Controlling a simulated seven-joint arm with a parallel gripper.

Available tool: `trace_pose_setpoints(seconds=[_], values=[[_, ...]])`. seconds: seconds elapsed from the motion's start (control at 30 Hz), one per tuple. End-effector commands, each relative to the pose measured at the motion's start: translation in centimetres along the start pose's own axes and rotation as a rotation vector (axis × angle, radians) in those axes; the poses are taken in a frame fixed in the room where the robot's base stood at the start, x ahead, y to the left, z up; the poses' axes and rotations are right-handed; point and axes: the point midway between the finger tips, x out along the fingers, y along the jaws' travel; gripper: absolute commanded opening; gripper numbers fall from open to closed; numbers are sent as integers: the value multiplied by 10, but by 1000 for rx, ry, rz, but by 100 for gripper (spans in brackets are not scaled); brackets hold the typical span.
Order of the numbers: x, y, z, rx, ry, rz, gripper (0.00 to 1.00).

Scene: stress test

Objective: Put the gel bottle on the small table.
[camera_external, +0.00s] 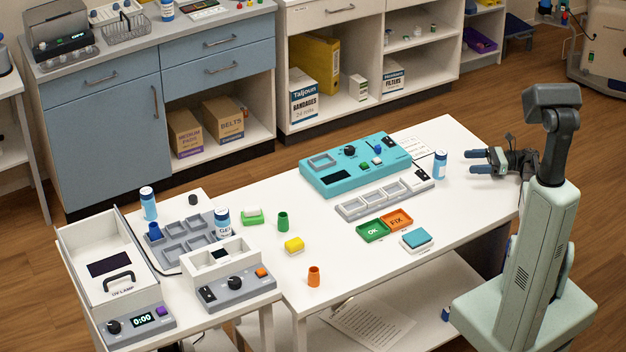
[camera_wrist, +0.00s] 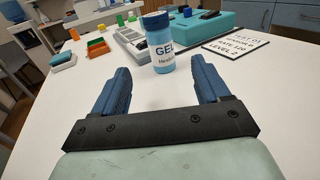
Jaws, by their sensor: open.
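The gel bottle (camera_external: 440,165), white and blue with a blue cap, stands upright near the right end of the big white table. My gripper (camera_external: 470,161) is low, level and open, to the right of the bottle. In the wrist view its two blue fingers are apart and empty, and the bottle stands beyond and between their tips, not touching. The small table (camera_external: 175,318) is at the left, with similar bottles, one at its back (camera_external: 148,204) and one near its right side (camera_external: 222,222).
On the big table are a teal device (camera_external: 338,183), a grey tray strip (camera_external: 372,203), green (camera_external: 372,231) and orange (camera_external: 397,219) trays and small coloured parts. The small table holds a grey compartment tray (camera_external: 180,251), white boxes and control units, leaving little free room.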

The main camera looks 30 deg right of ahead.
Motion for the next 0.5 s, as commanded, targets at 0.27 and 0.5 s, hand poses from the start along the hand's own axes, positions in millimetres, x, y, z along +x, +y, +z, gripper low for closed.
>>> trace_pose_setpoints(seconds=[0.27,0.5], values=[[0,0,19,-2,0,0,75],[0,0,47,-3,0,0,75]])
